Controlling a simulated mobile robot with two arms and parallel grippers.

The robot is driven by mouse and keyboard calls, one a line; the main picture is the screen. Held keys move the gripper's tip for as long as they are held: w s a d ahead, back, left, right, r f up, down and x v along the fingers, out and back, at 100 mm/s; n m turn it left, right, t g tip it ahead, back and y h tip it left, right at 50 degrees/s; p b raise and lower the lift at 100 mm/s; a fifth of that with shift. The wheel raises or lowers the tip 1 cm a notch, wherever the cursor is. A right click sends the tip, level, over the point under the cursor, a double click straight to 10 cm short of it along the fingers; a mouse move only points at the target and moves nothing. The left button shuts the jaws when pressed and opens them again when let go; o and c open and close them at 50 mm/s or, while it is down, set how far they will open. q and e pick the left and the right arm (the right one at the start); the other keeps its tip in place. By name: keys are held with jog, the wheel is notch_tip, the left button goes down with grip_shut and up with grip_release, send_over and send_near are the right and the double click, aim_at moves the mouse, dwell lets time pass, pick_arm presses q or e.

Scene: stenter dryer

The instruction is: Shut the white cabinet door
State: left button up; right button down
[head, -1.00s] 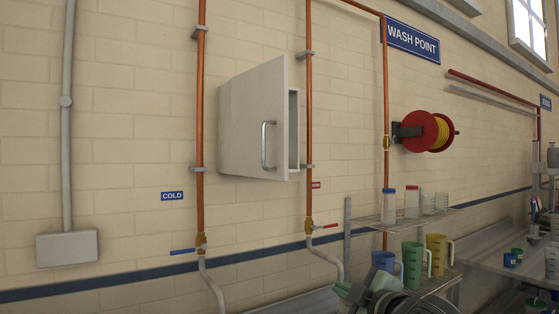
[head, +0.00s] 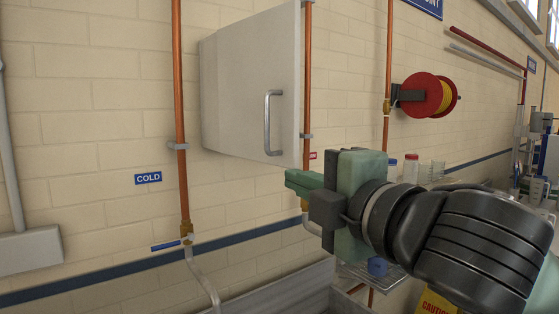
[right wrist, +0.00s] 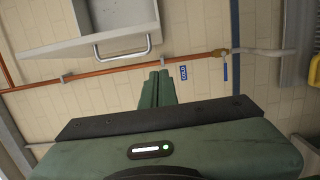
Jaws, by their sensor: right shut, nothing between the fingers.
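The white cabinet (head: 209,95) hangs on the brick wall between two copper pipes. Its white door (head: 250,85) stands ajar, swung out from the right side, with a grey bar handle (head: 272,122) near its free edge. In the head view the door hides the cabinet's opening. In the right wrist view the handle (right wrist: 122,48) shows at the top, beyond the fingertips. My right gripper (head: 290,182) is shut and empty, below and right of the door's lower corner, with no visible contact. Its fingers (right wrist: 157,75) lie together in the right wrist view. My left gripper is out of view.
Copper pipes (head: 180,120) run up the wall on both sides of the cabinet. A blue-handled valve (head: 170,245) is below left. A red hose reel (head: 427,95) sticks out at the right. A wire shelf and a counter (head: 290,285) lie below.

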aim_at(293, 165)
jog(key=w, duration=0.3)
jog(key=w+a, duration=0.1)
jog(key=w, duration=0.5)
jog(key=shift+w+a+r, duration=0.1)
jog(key=shift+w+a, duration=0.05)
jog(key=shift+w, duration=0.2)
jog(key=shift+d, duration=0.25)
jog(key=shift+w+d, duration=0.1)
jog(key=shift+w+a, duration=0.1)
jog(key=shift+a, duration=0.2)
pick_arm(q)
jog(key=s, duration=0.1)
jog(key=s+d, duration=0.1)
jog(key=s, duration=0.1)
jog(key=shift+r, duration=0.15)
